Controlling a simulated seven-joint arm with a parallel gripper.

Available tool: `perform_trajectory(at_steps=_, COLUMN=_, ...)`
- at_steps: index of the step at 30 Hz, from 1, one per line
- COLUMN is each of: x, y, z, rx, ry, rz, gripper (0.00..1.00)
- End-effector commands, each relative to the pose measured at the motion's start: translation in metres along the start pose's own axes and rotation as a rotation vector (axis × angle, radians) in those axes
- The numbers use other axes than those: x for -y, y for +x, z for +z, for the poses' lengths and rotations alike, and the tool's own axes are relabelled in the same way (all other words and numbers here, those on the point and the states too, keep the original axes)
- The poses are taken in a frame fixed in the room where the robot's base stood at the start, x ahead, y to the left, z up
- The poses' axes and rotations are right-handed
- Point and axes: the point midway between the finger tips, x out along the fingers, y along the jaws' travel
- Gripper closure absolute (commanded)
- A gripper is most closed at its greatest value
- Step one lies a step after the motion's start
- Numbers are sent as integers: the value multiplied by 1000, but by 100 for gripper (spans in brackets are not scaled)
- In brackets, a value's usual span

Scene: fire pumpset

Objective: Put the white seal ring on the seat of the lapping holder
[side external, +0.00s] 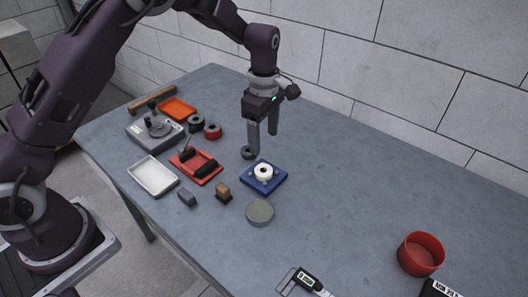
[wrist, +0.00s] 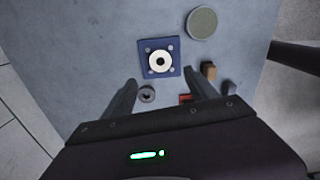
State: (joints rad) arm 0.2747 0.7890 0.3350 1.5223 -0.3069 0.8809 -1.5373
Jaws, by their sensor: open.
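The white seal ring (side external: 263,172) lies flat at the middle of a blue square block (side external: 274,187) with small round studs near its corners. This block looks like the lapping holder. The ring and block also show in the wrist view, the ring (wrist: 160,61) centred on the blue plate (wrist: 146,45). My gripper (side external: 262,144) points down, with its fingers apart and nothing between them. In the wrist view my gripper (wrist: 160,77) has its open fingertips just below the block in the picture. I cannot tell its exact height above the table.
A small grey ring (side external: 249,153) lies beside the left fingertip. A round grey-green disc (side external: 260,212) and a brown block (side external: 223,192) lie nearby. Red tray (side external: 181,165), white tray (side external: 153,178) and scale-like device (side external: 148,133) stand left. A red cup (side external: 421,253) stands right; the table between is clear.

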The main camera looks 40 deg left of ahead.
Motion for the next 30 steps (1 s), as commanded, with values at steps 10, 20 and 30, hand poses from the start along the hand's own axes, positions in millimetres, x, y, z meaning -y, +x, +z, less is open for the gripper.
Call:
perform_trajectory(at_steps=10, x=3, y=-20, z=-1, rx=8, ry=22, rz=7, gripper=33)
perform_trajectory(at_steps=20, x=141, y=-190, z=-37, rx=46, ry=806, rz=268, gripper=33)
perform_trajectory(at_steps=30, x=299, y=-196, z=-74, rx=-331, ry=1612, rz=419, gripper=33)
